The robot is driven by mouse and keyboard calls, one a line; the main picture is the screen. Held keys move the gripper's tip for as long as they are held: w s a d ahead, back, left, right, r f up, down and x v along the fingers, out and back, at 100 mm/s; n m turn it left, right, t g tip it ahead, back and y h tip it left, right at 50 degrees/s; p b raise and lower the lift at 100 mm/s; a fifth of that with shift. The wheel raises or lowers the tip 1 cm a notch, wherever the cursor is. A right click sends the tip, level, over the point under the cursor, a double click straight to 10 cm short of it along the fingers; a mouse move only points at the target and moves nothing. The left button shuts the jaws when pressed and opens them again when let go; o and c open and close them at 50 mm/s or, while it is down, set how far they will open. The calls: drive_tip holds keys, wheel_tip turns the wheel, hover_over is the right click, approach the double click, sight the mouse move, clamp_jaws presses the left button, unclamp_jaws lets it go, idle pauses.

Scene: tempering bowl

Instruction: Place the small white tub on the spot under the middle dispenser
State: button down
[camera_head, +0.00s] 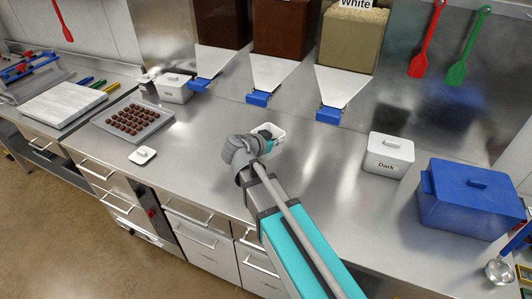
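A small white tub (277,131) stands on the steel counter in front of the middle dispenser (273,72), a little to the right of its blue outlet (258,98). My gripper (266,136) is at the near left side of the tub, and its dark fingers overlap the tub in the view. My wrist hides part of the tub. I cannot tell whether the fingers touch it or are shut. The counter under the blue outlet looks bare.
Dispensers with blue outlets stand left (203,84) and right (330,114). A white box marked Dark (389,155) and a blue lidded box (469,199) stand at right. A chocolate tray (154,128), a white lid (142,155) and a white box (174,91) lie left.

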drive_tip(key=w+f+b, duration=0.9)
drive_tip(key=w, duration=0.4)
drive_tip(key=shift+a, duration=0.45)
drive_tip(key=shift+w, duration=0.1)
drive_tip(key=shift+w+f+b, duration=0.2)
drive_tip(key=shift+f+b, duration=0.85)
drive_tip(key=shift+w+f+b, duration=0.2)
drive_tip(key=shift+f+b, duration=0.8)
drive_tip(key=shift+f, duration=0.15)
